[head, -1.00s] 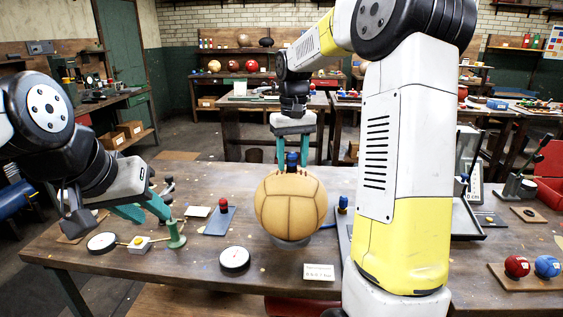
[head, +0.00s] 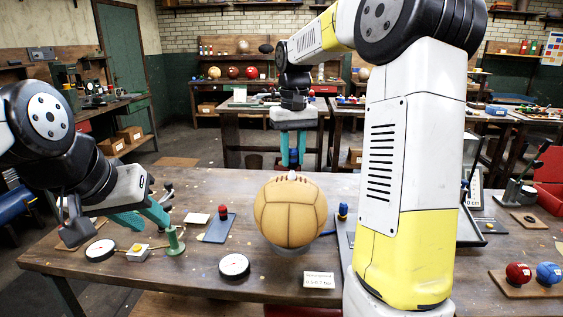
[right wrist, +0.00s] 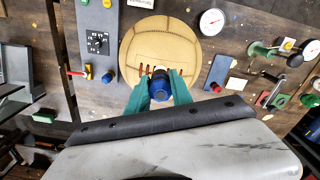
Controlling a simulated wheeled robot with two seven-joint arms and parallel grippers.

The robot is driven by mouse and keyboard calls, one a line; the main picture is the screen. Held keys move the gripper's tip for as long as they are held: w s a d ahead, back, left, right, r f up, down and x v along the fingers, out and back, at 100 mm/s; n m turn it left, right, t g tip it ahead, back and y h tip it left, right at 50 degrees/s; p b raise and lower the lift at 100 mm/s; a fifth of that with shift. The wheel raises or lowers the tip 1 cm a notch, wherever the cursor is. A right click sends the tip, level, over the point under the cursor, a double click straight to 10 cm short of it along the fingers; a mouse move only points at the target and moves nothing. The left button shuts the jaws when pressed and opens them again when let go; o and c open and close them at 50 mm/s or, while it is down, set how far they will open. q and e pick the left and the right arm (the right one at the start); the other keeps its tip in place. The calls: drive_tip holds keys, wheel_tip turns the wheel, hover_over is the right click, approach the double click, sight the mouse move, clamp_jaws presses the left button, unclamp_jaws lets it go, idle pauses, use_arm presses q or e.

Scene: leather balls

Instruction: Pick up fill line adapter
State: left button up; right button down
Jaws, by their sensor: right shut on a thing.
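The fill line adapter, a small dark blue cylinder, sits between the teal fingers of my right gripper (head: 293,158), just above the far upper side of the tan leather ball (head: 290,212). In the right wrist view the adapter (right wrist: 160,88) shows a blue body with a pale band, and the fingers (right wrist: 161,92) press on both its sides. The ball (right wrist: 158,50) lies beyond it; whether they touch is unclear. My left gripper (head: 145,218) is open and empty over the left of the table, near a green stand (head: 175,241).
Bare table lies front left.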

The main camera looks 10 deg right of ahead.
drive_tip(key=s+r, duration=0.1)
drive_tip(key=s, duration=1.4)
drive_tip(key=shift+a, duration=0.2)
